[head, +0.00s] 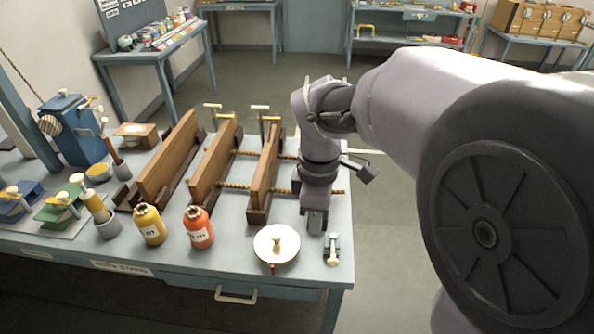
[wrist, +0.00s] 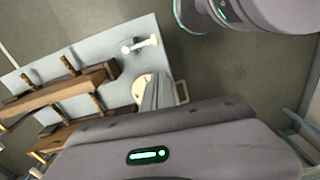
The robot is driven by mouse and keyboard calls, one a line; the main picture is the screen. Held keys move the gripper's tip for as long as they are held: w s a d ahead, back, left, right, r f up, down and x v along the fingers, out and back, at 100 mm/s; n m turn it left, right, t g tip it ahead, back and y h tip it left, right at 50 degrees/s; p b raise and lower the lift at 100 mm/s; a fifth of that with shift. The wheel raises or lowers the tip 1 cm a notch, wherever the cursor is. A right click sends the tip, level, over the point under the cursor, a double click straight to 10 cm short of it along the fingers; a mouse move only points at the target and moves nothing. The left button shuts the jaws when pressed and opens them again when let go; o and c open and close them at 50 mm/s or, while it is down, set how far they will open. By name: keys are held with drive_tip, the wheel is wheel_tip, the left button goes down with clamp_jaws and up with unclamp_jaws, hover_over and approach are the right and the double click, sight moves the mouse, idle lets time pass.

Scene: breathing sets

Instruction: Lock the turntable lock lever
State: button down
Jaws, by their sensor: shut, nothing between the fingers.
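The turntable (head: 290,252) is a round cream disc with a small knob in its middle, near the front right of the bench. A small red tab (head: 272,268) shows at its front edge. A small lever with a white handle (head: 333,261) stands right of the disc, near the bench corner; I cannot tell which of these is the lock lever. My gripper (head: 316,222) points down, shut and empty, behind and between the disc and the white-handled lever. In the wrist view the gripper (wrist: 158,94) partly covers the disc (wrist: 142,84); the white-handled lever (wrist: 140,45) lies beyond it.
Long wooden rails (head: 264,175) stand on the bench (head: 310,266) behind and left of the gripper. An orange bottle (head: 199,228) and a yellow bottle (head: 150,225) stand left of the disc. The bench's right edge is close to the lever, with open floor beyond.

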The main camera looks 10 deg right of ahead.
sight(333, 249)
wheel_tip(333, 249, down, 10)
drive_tip(key=s+d+b, duration=0.1)
drive_tip(key=d+b, duration=0.1)
drive_tip(key=b, duration=0.3)
drive_tip(key=shift+d, duration=0.3)
drive_tip(key=shift+s+d+r, duration=0.1)
drive_tip(key=shift+s+d+n+p, duration=0.1)
drive_tip(key=shift+d+n+p, duration=0.05)
drive_tip(key=shift+n+p, duration=0.3)
